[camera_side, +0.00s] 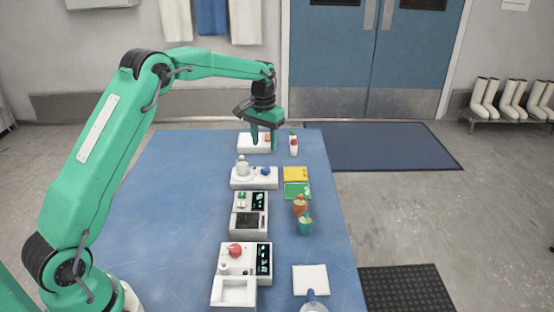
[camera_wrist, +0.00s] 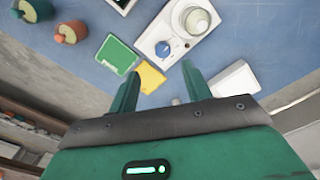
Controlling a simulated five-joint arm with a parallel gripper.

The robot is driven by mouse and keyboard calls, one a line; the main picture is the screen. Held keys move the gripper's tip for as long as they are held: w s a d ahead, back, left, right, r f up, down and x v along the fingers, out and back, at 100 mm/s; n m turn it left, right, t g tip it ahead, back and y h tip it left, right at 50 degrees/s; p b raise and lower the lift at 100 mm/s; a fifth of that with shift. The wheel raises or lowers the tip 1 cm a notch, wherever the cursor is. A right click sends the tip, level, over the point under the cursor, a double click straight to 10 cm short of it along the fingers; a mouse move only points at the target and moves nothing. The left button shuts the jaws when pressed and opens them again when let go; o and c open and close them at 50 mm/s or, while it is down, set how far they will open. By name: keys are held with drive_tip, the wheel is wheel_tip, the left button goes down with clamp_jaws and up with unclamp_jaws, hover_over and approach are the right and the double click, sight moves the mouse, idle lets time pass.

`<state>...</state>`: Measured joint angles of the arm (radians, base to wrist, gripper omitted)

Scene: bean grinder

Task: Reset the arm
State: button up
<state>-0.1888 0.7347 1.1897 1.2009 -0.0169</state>
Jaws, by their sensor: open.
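My arm reaches over the blue table (camera_side: 165,200) from the left. My gripper (camera_side: 264,146) points down at the far end of the table, in front of a white box-shaped unit with an orange part (camera_side: 245,142). In the wrist view, the two green fingers of my gripper (camera_wrist: 162,92) stand apart with nothing between them. A white unit with a round glass-like jar and a blue knob (camera_side: 254,181) stands nearer; its blue knob (camera_wrist: 163,49) also shows in the wrist view. I cannot tell whether the fingers touch the far unit.
A white bottle with a red mark (camera_side: 293,145) stands right of my gripper. Yellow (camera_side: 296,174) and green (camera_side: 297,190) pads, an orange jar (camera_side: 300,205) and a teal jar (camera_side: 305,225) line the right side. Several white units run down the middle. The table's left half is clear.

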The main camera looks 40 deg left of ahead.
drive_tip(key=s+d+r+m+t, duration=0.1)
drive_tip(key=s+d+r, duration=0.3)
drive_tip(key=s+r, duration=0.35)
drive_tip(key=s+d+r+t, duration=0.2)
drive_tip(key=s+d+r, duration=0.1)
drive_tip(key=s+r, duration=0.45)
drive_tip(key=s+d+f+t, duration=0.1)
drive_tip(key=s+d, duration=0.1)
drive_tip(key=s, duration=0.8)
drive_tip(key=s+d+f+m+t, duration=0.1)
drive_tip(key=s+d+f, duration=0.1)
drive_tip(key=s, duration=0.7)
drive_tip(key=shift+s, duration=0.4)
